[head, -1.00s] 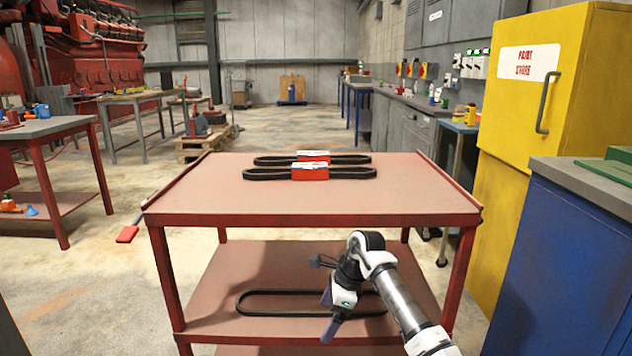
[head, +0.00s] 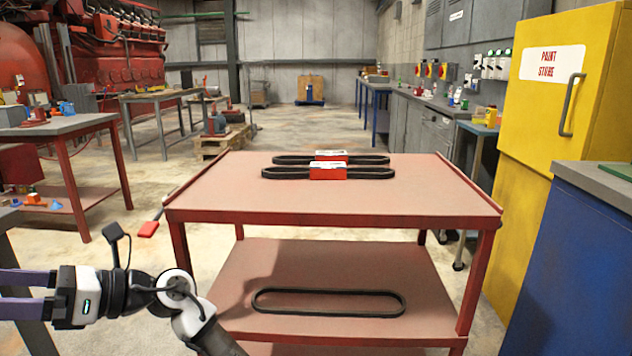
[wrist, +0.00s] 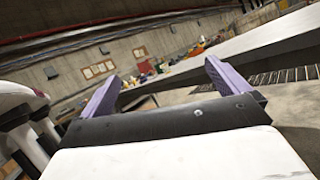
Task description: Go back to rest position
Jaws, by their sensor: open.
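My gripper (head: 14,292) is at the lower left of the head view, left of the red trolley (head: 335,215), pointing left. Its fingertips run to or past the picture's left edge. In the wrist view my gripper (wrist: 168,85) shows two purple fingers spread wide with nothing between them. Two black belts in red and white sleeves (head: 328,172) lie on the trolley's top. One bare black belt (head: 328,302) lies on the shelf below, apart from my gripper.
A yellow paint store cabinet (head: 545,130) and a blue cabinet (head: 570,265) stand at the right. A grey workbench (head: 75,122) with red legs stands at the left. A red-ended object (head: 148,229) lies on the floor beside the trolley. Open floor lies behind the trolley.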

